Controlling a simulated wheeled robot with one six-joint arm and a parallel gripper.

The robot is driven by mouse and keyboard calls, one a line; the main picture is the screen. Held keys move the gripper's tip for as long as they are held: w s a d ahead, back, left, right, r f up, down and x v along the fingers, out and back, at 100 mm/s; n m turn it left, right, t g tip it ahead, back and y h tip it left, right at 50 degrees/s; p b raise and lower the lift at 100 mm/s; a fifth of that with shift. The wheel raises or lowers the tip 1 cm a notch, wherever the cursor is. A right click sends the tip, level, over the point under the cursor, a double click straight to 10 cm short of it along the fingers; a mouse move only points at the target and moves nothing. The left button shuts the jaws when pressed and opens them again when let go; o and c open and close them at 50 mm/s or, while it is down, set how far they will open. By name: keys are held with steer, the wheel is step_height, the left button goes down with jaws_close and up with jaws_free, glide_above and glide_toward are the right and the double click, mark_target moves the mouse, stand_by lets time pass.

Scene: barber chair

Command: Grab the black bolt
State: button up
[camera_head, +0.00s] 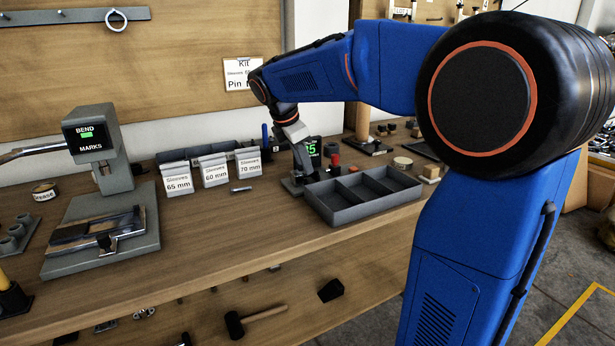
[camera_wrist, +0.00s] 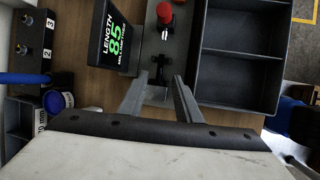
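My gripper (camera_wrist: 159,82) is open, its two fingers apart with nothing held between them. A small black cross-shaped piece (camera_wrist: 160,67) lies just beyond the fingertips in the wrist view, on the grey base of the length gauge; it may be the black bolt, but its shape is unclear. The gauge display (camera_wrist: 113,42) reads 85. In the head view my gripper (camera_head: 300,160) is low over the bench beside the display (camera_head: 314,150), and the bolt cannot be made out there.
An empty grey divided tray (camera_head: 340,213) sits right of my gripper, also in the wrist view (camera_wrist: 240,54). A red knob (camera_wrist: 164,13) stands beyond the black piece. Labelled sleeve bins (camera_head: 214,172) are left.

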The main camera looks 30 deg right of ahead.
mark_target(306, 176)
steer(key=shift+x, duration=1.8)
jaws_close()
steer(key=shift+r, duration=0.1)
